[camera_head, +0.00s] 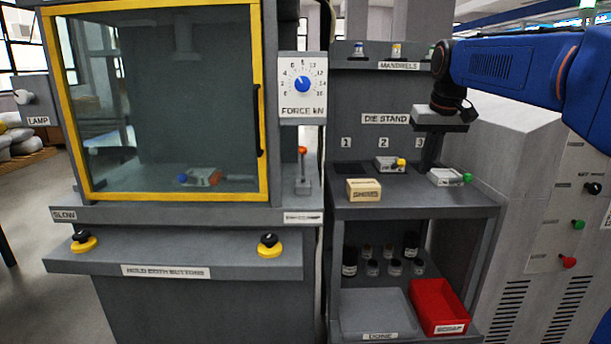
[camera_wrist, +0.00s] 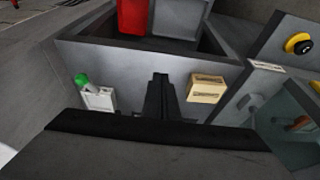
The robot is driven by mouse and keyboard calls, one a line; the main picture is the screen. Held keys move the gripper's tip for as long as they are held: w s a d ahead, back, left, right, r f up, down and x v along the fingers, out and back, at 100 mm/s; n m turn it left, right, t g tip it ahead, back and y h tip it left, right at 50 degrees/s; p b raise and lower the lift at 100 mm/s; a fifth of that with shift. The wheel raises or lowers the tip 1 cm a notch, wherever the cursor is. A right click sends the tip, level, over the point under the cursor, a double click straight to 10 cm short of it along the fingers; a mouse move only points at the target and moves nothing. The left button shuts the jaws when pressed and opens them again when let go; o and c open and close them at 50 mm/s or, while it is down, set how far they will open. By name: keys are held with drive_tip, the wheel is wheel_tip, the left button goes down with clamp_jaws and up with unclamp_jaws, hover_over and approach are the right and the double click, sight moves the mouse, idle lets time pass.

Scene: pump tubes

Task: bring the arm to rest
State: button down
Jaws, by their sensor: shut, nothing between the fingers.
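My blue arm reaches in from the upper right in the head view. My gripper (camera_head: 428,165) hangs from it, pointing down, over the right part of the die stand shelf (camera_head: 467,204). Its fingers are shut and empty. They show between a grey die with a green knob (camera_head: 446,177) and a die with a yellow knob (camera_head: 390,164). In the wrist view the closed fingers (camera_wrist: 160,78) stand between the green-knob die (camera_wrist: 97,97) and a tan box (camera_wrist: 206,90). The yellow-knob die is not visible there. Whether the fingertips touch anything cannot be told.
The tan box (camera_head: 363,190) sits at the shelf's front left. The press with its yellow-framed guard (camera_head: 258,110) stands left, a blue-and-orange-knobbed die (camera_head: 202,177) inside. Below are a grey tray (camera_head: 375,310), a red scrap bin (camera_head: 437,305) and several jars. A grey cabinet (camera_head: 545,215) stands right.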

drive_tip(key=s+a+f, duration=0.1)
drive_tip(key=s+f, duration=0.7)
drive_tip(key=s, duration=0.3)
drive_tip(key=s+f, duration=0.8)
drive_tip(key=s, duration=0.4)
drive_tip(key=s+a+f+t, duration=0.1)
drive_tip(key=s+f, duration=0.8)
drive_tip(key=s, duration=0.3)
drive_tip(key=shift+s+a, duration=0.15)
drive_tip(key=shift+a, duration=0.15)
